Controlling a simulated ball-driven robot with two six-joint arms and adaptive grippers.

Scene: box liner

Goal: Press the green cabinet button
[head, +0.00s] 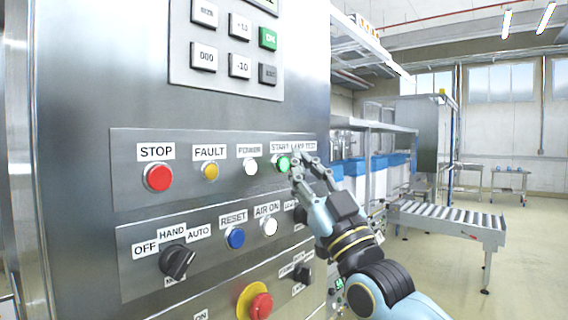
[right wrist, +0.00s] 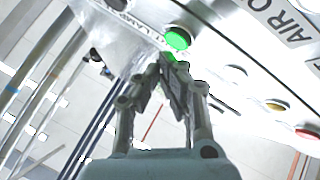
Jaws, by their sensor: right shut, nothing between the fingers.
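The green button (head: 283,163) sits on the upper button row of the steel cabinet (head: 80,120), under a label reading START. It is lit and also shows in the right wrist view (right wrist: 177,39). My right gripper (head: 300,164) is shut and empty, with its fingertips just right of the green button in the head view. In the right wrist view the fingertips (right wrist: 168,58) are right below the green button's edge. Whether they touch it I cannot tell. My left gripper is not in view.
On the same row are a red STOP button (head: 158,177), a yellow FAULT button (head: 210,171) and a white button (head: 250,167). Below are a blue RESET button (head: 235,238), a black selector (head: 177,262) and a red-yellow knob (head: 259,304). A roller conveyor (head: 447,221) stands right.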

